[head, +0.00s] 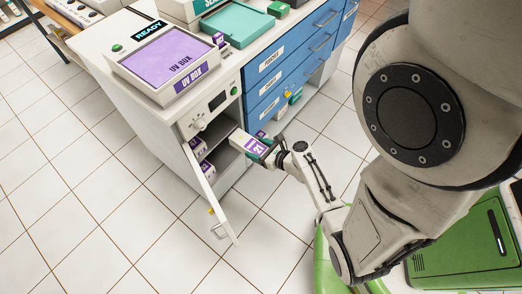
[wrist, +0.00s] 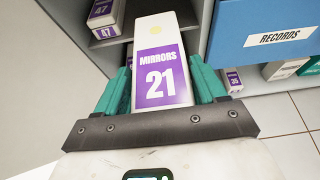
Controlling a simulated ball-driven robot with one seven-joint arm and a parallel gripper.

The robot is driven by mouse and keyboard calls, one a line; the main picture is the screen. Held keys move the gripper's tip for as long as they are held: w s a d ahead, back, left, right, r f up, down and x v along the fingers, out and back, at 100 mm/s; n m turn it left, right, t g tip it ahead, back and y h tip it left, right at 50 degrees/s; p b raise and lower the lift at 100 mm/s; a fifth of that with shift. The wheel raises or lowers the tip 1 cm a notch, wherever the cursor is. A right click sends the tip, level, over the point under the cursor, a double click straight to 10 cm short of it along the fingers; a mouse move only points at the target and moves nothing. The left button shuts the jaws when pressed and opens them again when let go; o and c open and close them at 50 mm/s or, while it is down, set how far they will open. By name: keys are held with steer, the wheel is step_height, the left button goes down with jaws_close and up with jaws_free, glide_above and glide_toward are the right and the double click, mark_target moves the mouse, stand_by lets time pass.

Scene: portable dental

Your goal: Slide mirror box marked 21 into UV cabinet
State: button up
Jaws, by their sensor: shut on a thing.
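The mirror box marked 21 (head: 245,141) is white with a purple label. It also shows in the wrist view (wrist: 160,72), with its label facing up. My gripper (head: 265,152) is shut on its near end, with teal fingers on both sides of it in the wrist view (wrist: 163,88). The UV cabinet (head: 222,106) is white, and its door (head: 209,190) stands open towards the front. The box's far end points at the cabinet opening; I cannot tell how far inside it is. A box marked 47 (wrist: 103,14) is on an inside shelf at the left.
More purple-labelled boxes (head: 206,170) sit in the cabinet's left side. Blue drawers (head: 282,78) adjoin the cabinet on the right, above a small box marked 35 (wrist: 232,80). A purple-screened UV box (head: 166,56) is on top. The tiled floor (head: 90,190) in front is clear.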

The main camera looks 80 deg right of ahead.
steer(key=w+d+b, duration=0.1)
steer(key=w+d, duration=0.3)
steer(key=w, duration=0.2)
steer(key=w+d+f+b, duration=0.1)
steer(key=w+d+b, duration=0.1)
steer(key=w+d, duration=0.2)
steer(key=w+d+b, duration=0.2)
steer(key=w+d, duration=0.2)
steer(key=w, duration=0.5)
steer(key=shift+w+f, duration=0.15)
steer(key=shift+f, duration=0.25)
steer(key=shift+f+b, duration=0.3)
steer(key=shift+f, duration=0.05)
steer(key=o, duration=1.4)
steer(key=shift+a+f, duration=0.1)
steer(key=p+v, duration=0.3)
steer(key=v, duration=0.7)
steer(key=shift+s+a+r+p, duration=0.1)
steer(key=shift+s+r+p, duration=0.2)
steer(key=shift+p, duration=0.1)
